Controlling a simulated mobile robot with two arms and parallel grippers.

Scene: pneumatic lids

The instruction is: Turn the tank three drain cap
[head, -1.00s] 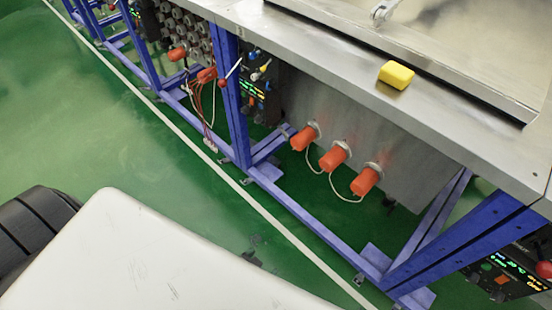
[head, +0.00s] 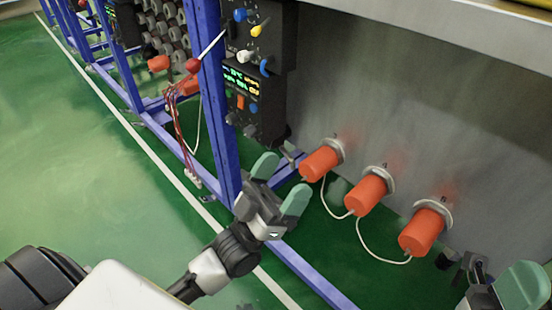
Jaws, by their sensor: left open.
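Three orange drain caps stick out from the grey tank wall (head: 440,120): a left cap (head: 321,163), a middle cap (head: 366,195) and a right cap (head: 422,232). Each sits on a pale metal collar, and white cords hang below them. The small marks above them are too faint to read surely. My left gripper (head: 280,184) is open and empty, its green fingertips pointing up, just left of the left cap and apart from it in the picture. My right gripper (head: 520,288) is partly in view at the bottom right corner; its jaw opening cannot be judged.
A blue frame post (head: 211,90) stands left of the caps, with a black control panel (head: 254,100) beside it. A low blue rail (head: 310,275) runs below the caps. More orange caps (head: 158,63) show farther back. The green floor at left is clear.

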